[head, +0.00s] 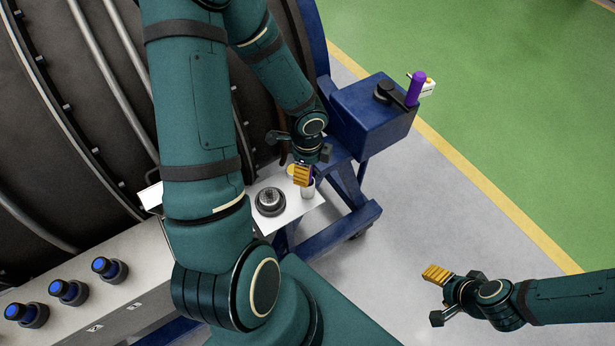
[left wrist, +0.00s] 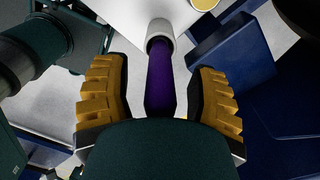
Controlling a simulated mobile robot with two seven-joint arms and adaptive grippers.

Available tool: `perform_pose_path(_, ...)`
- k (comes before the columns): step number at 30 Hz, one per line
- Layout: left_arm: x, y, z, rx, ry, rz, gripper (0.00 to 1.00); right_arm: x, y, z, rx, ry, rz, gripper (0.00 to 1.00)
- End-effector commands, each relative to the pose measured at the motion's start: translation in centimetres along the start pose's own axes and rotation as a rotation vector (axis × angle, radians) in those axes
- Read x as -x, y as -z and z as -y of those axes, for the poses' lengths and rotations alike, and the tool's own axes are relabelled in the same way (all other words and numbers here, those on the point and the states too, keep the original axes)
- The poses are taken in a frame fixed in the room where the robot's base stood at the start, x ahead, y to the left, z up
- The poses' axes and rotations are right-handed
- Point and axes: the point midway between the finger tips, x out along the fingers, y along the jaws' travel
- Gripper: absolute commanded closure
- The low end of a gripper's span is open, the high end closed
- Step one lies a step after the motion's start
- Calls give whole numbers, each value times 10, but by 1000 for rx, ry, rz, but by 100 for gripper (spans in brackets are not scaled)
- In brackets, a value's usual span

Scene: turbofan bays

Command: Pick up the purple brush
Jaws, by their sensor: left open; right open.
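The purple brush (left wrist: 160,82) is between the two yellow-padded fingers of my left gripper in the left wrist view, with a visible gap on both sides. Its far end meets a light cup-like holder (left wrist: 160,34); I cannot tell how deep it sits. In the head view my left gripper (head: 304,174) is over the right end of the white tray top (head: 290,213), and its fingers hide most of the brush. The holder (head: 308,191) shows just below them. My right gripper (head: 440,295) is open and empty over the grey floor, far from the brush.
A dark round fitting (head: 270,202) stands on the tray left of the holder. A blue box (head: 372,118) behind right carries a black lever with a purple grip (head: 416,88). Blue-capped knobs (head: 68,291) line a grey panel. Open floor lies right.

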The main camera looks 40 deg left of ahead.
Motion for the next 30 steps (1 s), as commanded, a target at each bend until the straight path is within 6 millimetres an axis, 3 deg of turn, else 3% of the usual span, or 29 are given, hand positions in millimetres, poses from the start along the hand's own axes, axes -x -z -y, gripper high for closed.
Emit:
perform_pose_path(3, 1, 0, 0, 0, 0, 0, 43, 0, 0, 0, 0, 0, 0, 40)
perform_pose_path(8, 1, 0, 0, 0, 0, 0, 99, 0, 0, 0, 1, 0, 0, 40)
perform_pose_path(22, 4, 0, 0, 0, 1, 1, 100, 2, 0, 1, 1, 1, 0, 40)
perform_pose_path(30, 50, -1, 1, 2, 4, 2, 100, 23, 3, 8, 1, 4, -1, 40)
